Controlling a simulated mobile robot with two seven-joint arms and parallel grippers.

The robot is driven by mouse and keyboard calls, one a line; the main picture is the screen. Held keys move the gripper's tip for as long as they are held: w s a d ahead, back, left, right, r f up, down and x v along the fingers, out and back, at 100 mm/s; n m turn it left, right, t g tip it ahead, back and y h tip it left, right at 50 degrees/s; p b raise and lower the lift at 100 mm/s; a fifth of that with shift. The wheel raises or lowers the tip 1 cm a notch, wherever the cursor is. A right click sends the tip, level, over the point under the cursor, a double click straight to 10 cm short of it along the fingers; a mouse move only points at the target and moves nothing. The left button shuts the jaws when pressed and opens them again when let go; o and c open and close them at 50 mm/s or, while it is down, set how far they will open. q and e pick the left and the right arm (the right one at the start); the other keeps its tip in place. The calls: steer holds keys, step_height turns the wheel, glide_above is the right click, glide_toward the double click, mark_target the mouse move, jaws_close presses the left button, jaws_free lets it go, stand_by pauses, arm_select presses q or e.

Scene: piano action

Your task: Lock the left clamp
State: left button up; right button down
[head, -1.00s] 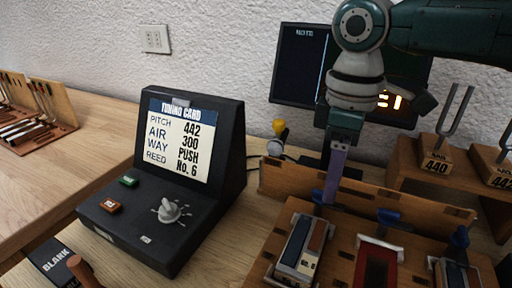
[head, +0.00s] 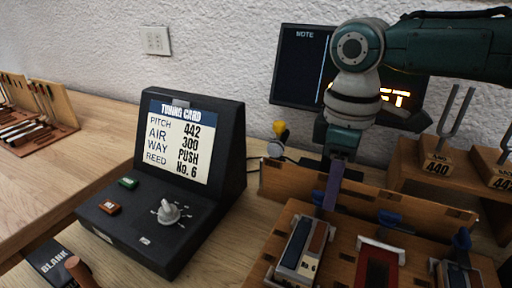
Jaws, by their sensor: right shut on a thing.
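My right gripper (head: 330,204) reaches down from above at the left end of the wooden fixture (head: 290,186). Its purple finger is upright, and the jaws are shut on the left clamp's blue handle (head: 318,198). Only a little blue shows beside the finger; the rest of that clamp is hidden. Two other blue clamp handles, the middle one (head: 389,219) and the right one (head: 462,240), stand along the fixture to the right. A reed block (head: 297,250) sits in the fixture in front of the left clamp. My left gripper is not in view.
A black console (head: 150,215) with a tuning card, buttons and a dial stands to the left. A dark monitor (head: 298,65) stands behind my arm. Tuning forks (head: 452,125) on wooden blocks stand at right. Bare table (head: 235,235) lies between console and fixture.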

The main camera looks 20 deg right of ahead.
stand_by(0.4)
steer(key=shift+s+r+m+p, duration=0.1)
steer(key=shift+m+p, duration=0.4)
steer(key=shift+p, duration=0.35)
steer(key=m+p, duration=0.3)
steer(key=shift+s+a+r+p, duration=0.1)
steer(key=shift+a+p, duration=0.2)
steer(key=m+p, duration=0.2)
steer(key=m, duration=0.1)
steer(key=m+p, duration=0.1)
steer(key=shift+a+m, duration=0.3)
steer(key=m, duration=0.1)
steer(key=m+p, duration=0.1)
steer(key=m, duration=0.2)
steer(key=shift+a+f+m+p, duration=0.25)
steer(key=shift+m+p, duration=0.05)
steer(key=shift+w+a+m+p, duration=0.1)
steer(key=shift+w+m+p, duration=0.05)
steer(key=shift+m, duration=1)
steer(key=shift+w+m+p, duration=0.1)
steer(key=shift+m+p, duration=0.05)
steer(key=shift+m, duration=1)
